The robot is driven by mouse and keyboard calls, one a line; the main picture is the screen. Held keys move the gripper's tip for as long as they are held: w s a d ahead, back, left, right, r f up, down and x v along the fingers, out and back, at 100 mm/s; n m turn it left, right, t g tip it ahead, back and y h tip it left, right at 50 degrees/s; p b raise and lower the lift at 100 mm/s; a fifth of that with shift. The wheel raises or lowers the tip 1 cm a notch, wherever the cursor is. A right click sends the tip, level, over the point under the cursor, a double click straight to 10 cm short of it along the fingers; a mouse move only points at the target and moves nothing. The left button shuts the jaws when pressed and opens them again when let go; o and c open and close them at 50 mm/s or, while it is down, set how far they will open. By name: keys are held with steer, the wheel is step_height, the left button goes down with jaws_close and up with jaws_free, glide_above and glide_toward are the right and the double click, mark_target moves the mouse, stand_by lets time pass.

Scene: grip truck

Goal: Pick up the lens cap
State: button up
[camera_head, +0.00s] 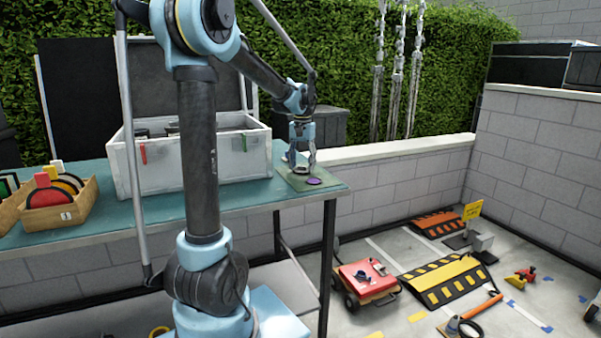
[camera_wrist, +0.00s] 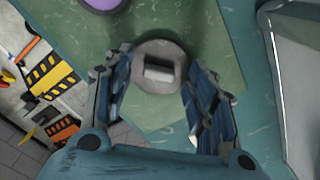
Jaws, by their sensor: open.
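A round grey disc (camera_wrist: 160,52) with a pale raised bar across it, which looks like the lens cap, lies on a green mat (camera_wrist: 215,45). A purple disc (camera_head: 314,181) lies beside it on the mat, and its edge shows in the wrist view (camera_wrist: 101,3). My gripper (camera_head: 301,162) points down over the mat near the right end of the table. In the wrist view its fingers (camera_wrist: 158,62) are spread, one on either side of the grey disc. I cannot tell whether they touch it. In the head view the fingers largely hide the grey disc.
A white open case (camera_head: 190,160) stands on the teal table (camera_head: 255,196), left of the mat; its edge shows in the wrist view (camera_wrist: 290,80). A wooden box (camera_head: 62,214) holds coloured discs farther left. A red cart (camera_head: 365,284) and striped ramps (camera_head: 445,283) are on the floor.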

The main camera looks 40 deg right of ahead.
steer(key=shift+f, duration=0.1)
steer(key=shift+c, duration=0.3)
steer(key=c, duration=0.7)
steer(key=shift+c, duration=0.5)
